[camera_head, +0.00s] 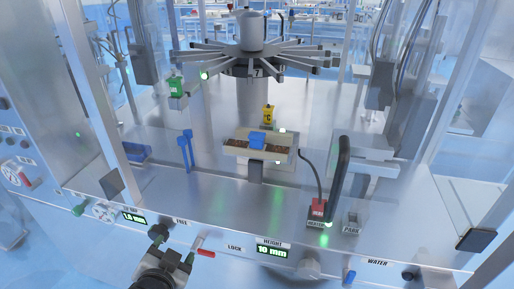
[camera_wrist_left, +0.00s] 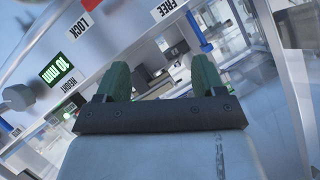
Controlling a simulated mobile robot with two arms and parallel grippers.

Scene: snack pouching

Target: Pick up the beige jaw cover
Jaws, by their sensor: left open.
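A beige jaw piece (camera_head: 242,152), which looks like the jaw cover, sits at the middle of the machine behind the front panel. A dark brown strip runs along it and a blue clip-like part (camera_head: 257,140) is at its centre. My left gripper (camera_head: 172,248) is at the bottom of the head view, in front of the panel, well apart from the beige piece. In the left wrist view its two green fingers (camera_wrist_left: 162,80) are spread with nothing between them. I cannot make out the beige piece in the left wrist view. My right gripper is not in view.
A front panel (camera_head: 228,208) with a red-handled lever (camera_head: 206,253) and a height display (camera_head: 272,252) lies close to my left gripper. A black upright handle (camera_head: 338,170) stands right of the jaws. A spoked carousel (camera_head: 262,58) is above. Clear guards and posts flank the machine.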

